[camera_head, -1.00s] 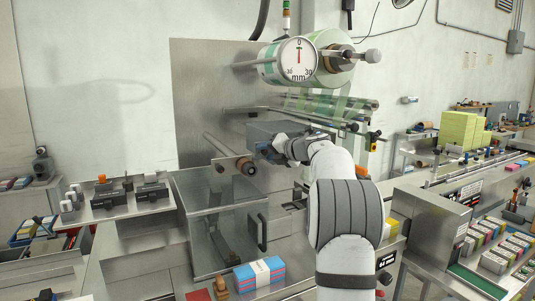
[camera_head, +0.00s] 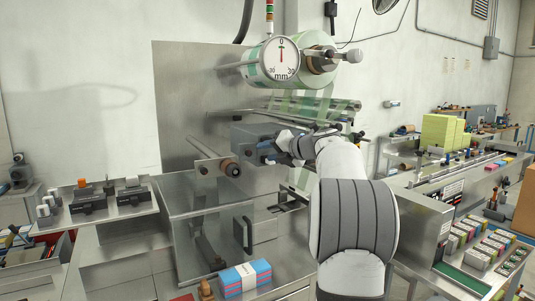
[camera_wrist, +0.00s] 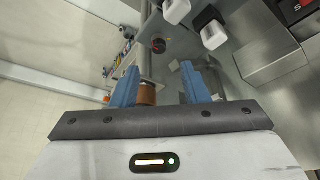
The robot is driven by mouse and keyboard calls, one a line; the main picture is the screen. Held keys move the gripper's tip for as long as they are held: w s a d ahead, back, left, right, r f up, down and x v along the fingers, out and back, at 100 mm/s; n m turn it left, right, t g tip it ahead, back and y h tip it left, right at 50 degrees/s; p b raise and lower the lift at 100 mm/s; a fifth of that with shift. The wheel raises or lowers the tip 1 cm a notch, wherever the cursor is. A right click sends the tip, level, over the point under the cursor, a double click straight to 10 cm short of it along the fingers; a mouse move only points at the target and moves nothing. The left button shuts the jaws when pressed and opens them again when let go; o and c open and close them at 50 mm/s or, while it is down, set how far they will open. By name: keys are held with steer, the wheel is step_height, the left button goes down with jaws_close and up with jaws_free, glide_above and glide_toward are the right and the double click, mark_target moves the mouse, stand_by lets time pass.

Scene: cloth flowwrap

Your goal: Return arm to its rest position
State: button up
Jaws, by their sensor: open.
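My gripper (camera_head: 268,151) is in front of the flow-wrap machine, beside its grey box-shaped housing (camera_head: 247,137), at the end of my raised white and grey arm. In the wrist view its two blue fingers (camera_wrist: 158,88) stand apart with nothing held between them. A copper-coloured roller end (camera_wrist: 147,94) shows behind the gap between the fingers. In the head view, a roller with a brown end (camera_head: 231,168) sticks out just left of and below my gripper. I cannot tell from the head view how close the fingers are to the housing.
Above are a film roll (camera_head: 318,62) and a round mm dial (camera_head: 281,57). Below is a clear-sided guard with a dark handle (camera_head: 243,234). A blue and pink stack (camera_head: 245,278) lies on the front bench. A side tray (camera_head: 100,212) is left, a conveyor (camera_head: 455,172) right.

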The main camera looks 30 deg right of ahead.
steer(key=s+a+r+m+t+h, duration=0.1)
steer(key=a+r+m+t+h, duration=0.3)
steer(key=m, duration=0.3)
steer(key=s+a+f+m+g+h, duration=0.2)
steer(key=s+a+m+h, duration=0.25)
steer(key=m, duration=0.45)
steer(key=s+a+f+m+g+y, duration=0.1)
steer(key=s+a+f+m+g, duration=0.3)
steer(key=s+f, duration=0.5)
steer(key=s+a+f+m+g+y, duration=0.1)
steer(key=s+a+f+m+g, duration=0.3)
steer(key=s, duration=0.9)
steer(key=s+a+f+m+g+y, duration=0.1)
steer(key=s+a+f+m+g, duration=0.4)
steer(key=s+a+f, duration=0.4)
steer(key=s+f, duration=0.3)
steer(key=f, duration=0.2)
steer(key=shift+f+m+y, duration=0.3)
steer(key=shift+f+y, duration=0.05)
